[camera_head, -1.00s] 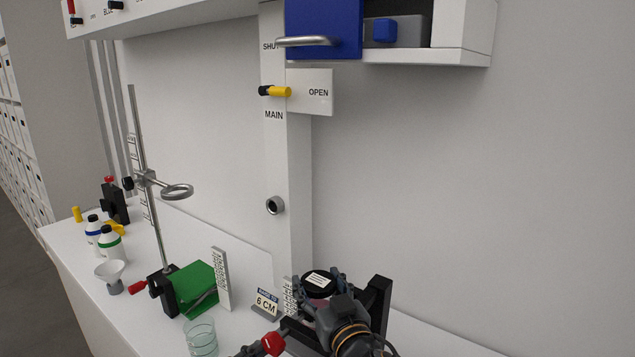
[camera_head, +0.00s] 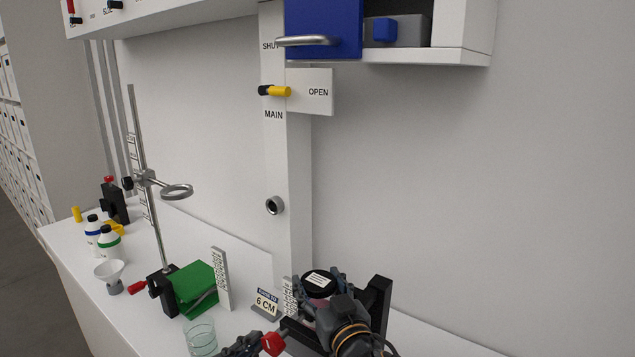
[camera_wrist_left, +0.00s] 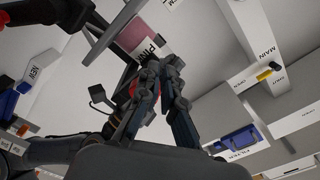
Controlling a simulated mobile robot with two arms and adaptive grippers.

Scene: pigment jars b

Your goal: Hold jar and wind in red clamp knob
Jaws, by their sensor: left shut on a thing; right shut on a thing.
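A pink jar with a black lid (camera_head: 319,281) stands in the black clamp frame (camera_head: 379,300) at the bottom of the head view. Its pink side and label (camera_wrist_left: 138,38) show in the left wrist view. My right gripper (camera_head: 322,288) is shut on the jar, with its fingers around the upper part. The red clamp knob (camera_head: 273,343) is at the left of the frame. My left gripper (camera_head: 256,345) is shut on this knob from the left. In the left wrist view its fingers (camera_wrist_left: 160,72) partly hide a bit of red.
A "6 CM" sign (camera_head: 266,302), a glass beaker (camera_head: 201,338) and a green block (camera_head: 194,287) stand left of the clamp. A stand with a ring (camera_head: 177,191), a funnel (camera_head: 110,272) and bottles (camera_head: 110,243) are further left.

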